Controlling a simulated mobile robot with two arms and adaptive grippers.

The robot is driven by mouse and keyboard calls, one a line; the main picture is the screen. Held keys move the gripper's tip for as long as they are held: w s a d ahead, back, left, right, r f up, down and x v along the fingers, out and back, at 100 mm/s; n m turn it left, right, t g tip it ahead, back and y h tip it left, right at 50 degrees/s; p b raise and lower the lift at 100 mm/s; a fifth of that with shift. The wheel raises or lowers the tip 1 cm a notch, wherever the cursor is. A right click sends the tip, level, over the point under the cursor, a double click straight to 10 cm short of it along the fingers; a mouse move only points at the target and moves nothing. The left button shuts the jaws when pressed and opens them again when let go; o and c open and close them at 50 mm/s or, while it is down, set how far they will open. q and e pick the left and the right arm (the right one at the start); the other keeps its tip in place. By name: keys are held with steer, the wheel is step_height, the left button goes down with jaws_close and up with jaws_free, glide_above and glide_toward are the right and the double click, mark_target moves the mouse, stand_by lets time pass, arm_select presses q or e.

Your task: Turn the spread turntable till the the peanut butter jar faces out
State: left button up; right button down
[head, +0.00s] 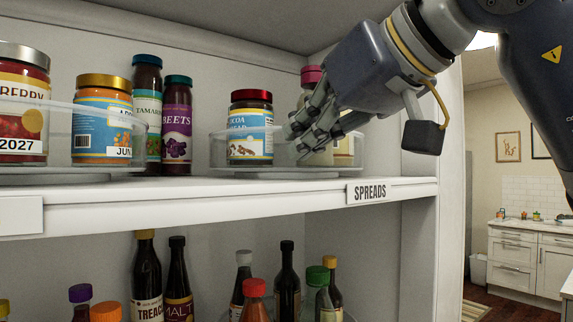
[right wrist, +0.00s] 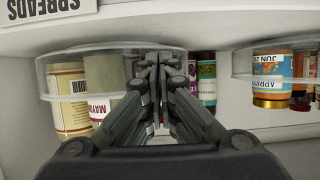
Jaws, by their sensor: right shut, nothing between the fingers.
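The spread turntable (head: 218,160), a round tray with a clear rim, stands on the upper shelf behind the SPREADS label; it also shows in the right wrist view (right wrist: 110,46). A jar with a red lid and blue cocoa spread label (head: 250,120) stands at its left front. A pink-lidded jar (head: 311,76) stands on its right, mostly behind my right gripper. My right gripper (head: 293,142) is shut and empty, with its fingertips at the turntable's front rim; contact is unclear. The right wrist view also shows the gripper (right wrist: 157,62). I cannot identify a peanut butter jar. My left gripper is out of view.
A second clear-rimmed turntable (head: 75,172) with jars stands on the left. Tall tamarind (head: 147,105) and beets (head: 177,118) jars stand between the turntables. The shelf's side wall (head: 418,215) is close on the right. Several bottles fill the shelf below.

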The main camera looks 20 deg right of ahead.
mark_target(320, 150)
steer(key=shift+w+d+p, duration=0.15)
steer(key=shift+w+p, duration=0.15)
steer(key=shift+w, duration=0.3)
steer(key=shift+s+d, duration=0.25)
steer(key=shift+d, duration=0.95)
steer(key=shift+a, duration=0.1)
steer(key=shift+w+d+p, duration=0.15)
steer(key=shift+d+p, duration=0.35)
steer(key=shift+d, duration=0.7)
